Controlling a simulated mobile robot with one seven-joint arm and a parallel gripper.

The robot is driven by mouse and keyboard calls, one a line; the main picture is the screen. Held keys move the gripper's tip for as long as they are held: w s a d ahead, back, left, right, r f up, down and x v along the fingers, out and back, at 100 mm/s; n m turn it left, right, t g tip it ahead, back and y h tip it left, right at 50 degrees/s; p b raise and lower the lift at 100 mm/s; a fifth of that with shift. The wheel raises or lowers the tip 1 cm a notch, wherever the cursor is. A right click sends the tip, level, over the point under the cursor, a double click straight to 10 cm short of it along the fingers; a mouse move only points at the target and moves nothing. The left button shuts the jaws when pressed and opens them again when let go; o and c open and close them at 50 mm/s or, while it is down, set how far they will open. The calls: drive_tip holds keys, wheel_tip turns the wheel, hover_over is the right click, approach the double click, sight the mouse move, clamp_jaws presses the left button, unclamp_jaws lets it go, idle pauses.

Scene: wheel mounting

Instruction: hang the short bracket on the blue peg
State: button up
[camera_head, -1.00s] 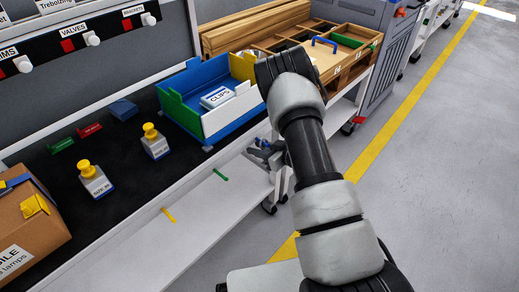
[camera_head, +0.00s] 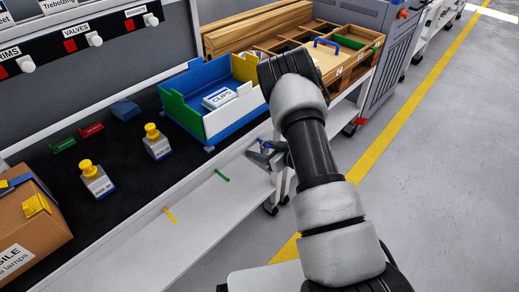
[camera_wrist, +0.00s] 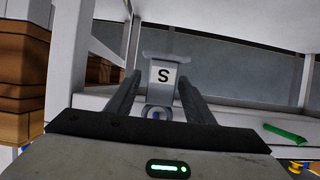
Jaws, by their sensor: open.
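The short bracket (camera_wrist: 163,75) is grey, with a white "S" label, in the middle of the wrist view. A ring at its lower end shows a bit of blue (camera_wrist: 155,114) inside, which looks like the blue peg's end. The bracket seems to be around it, but how far on is hidden. My gripper (camera_wrist: 159,76) is open, with one dark finger on each side of the bracket; the fingers look apart from it. In the head view my gripper (camera_head: 263,157) is small beside the lower white shelf, partly hidden by my arm.
A green peg (camera_head: 222,175) and a yellow peg (camera_head: 170,215) stick out along the white ledge; the green one also shows in the wrist view (camera_wrist: 285,133). A white post (camera_wrist: 70,55) stands close at left. A blue-green-white bin (camera_head: 180,108) sits on the bench above.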

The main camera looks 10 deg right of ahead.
drive_tip(key=p+v, duration=0.3)
drive_tip(key=v, duration=1.4)
drive_tip(key=shift+s, duration=0.2)
drive_tip(key=w+d+r+m+h, duration=0.2)
drive_tip(key=w+d+r+h, duration=0.15)
drive_tip(key=r, duration=0.55)
drive_tip(key=w+d+r+m+h, duration=0.15)
drive_tip(key=w+r+h, duration=0.3)
drive_tip(key=r, duration=0.55)
drive_tip(key=s+a+r+m+g+h, duration=0.2)
drive_tip(key=s+a+r+m, duration=0.15)
drive_tip(key=s+r, duration=0.7)
drive_tip(key=s+a+r+g+y, duration=0.1)
drive_tip(key=s+a, duration=0.4)
drive_tip(key=s, duration=0.4)
drive_tip(key=s+a+r+g+y, duration=0.1)
drive_tip(key=s+a+r+g, duration=0.1)
drive_tip(key=s+a, duration=0.5)
wheel_tip(320, 180, up, 19)
drive_tip(key=s+d+p, duration=0.1)
drive_tip(key=s+p, duration=0.1)
drive_tip(key=p, duration=1.7)
drive_tip(key=shift+s+d+p, duration=0.3)
drive_tip(key=shift+s, duration=0.1)
